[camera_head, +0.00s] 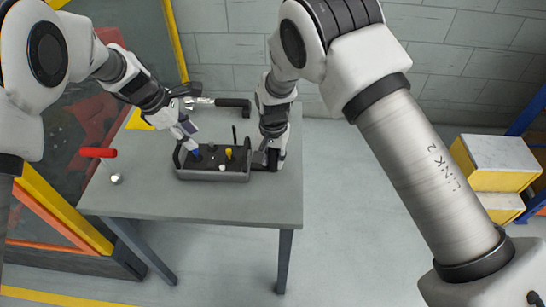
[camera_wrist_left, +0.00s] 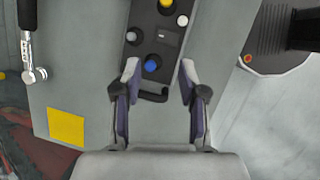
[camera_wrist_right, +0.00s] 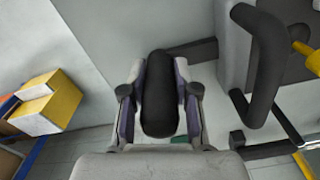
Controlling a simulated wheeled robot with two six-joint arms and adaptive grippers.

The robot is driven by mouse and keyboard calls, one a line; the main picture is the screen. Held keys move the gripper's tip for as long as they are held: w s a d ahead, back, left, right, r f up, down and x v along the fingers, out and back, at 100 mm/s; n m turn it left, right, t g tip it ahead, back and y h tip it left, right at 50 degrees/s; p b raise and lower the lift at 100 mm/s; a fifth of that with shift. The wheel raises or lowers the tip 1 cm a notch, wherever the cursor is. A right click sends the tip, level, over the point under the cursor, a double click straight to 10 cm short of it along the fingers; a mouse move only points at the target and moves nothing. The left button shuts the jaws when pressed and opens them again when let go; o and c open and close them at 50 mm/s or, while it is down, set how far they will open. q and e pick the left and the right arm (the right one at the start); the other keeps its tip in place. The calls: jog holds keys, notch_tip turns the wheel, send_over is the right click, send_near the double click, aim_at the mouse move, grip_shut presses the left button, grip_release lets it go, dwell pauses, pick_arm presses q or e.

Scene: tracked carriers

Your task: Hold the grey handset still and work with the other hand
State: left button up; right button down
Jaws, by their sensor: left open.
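The grey handset (camera_head: 212,173) lies on the grey table, with a blue knob (camera_head: 196,155), a yellow knob (camera_head: 229,153) and black guard loops at its ends. The left wrist view shows its panel with the blue knob (camera_wrist_left: 152,64) and other round controls. My left gripper (camera_head: 187,141) is open, its fingertips apart on either side of the handset's near end in that view, touching no knob. My right gripper (camera_head: 270,158) is at the handset's right side. In the right wrist view its fingers close on a black rounded grip (camera_wrist_right: 160,95); the lower contact is hidden.
On the table (camera_head: 200,207), a metal tool with a black handle (camera_head: 232,102) lies behind the handset. Yellow boxes (camera_head: 490,180) stand far right. The table front is clear.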

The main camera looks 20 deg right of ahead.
pick_arm(q)
grip_shut()
jog(key=a+r+n+h, duration=0.1)
jog(key=n, duration=1)
jog(key=w+a+r+n+g+h, duration=0.1)
jog(key=a+n+h, duration=0.1)
jog(key=n, duration=0.9)
jog(key=a+r+n+g+h, duration=0.1)
jog(key=n, duration=1)
jog(key=shift+w+a, duration=0.25)
jog(key=shift+w, duration=0.1)
jog(key=shift+d, duration=0.1)
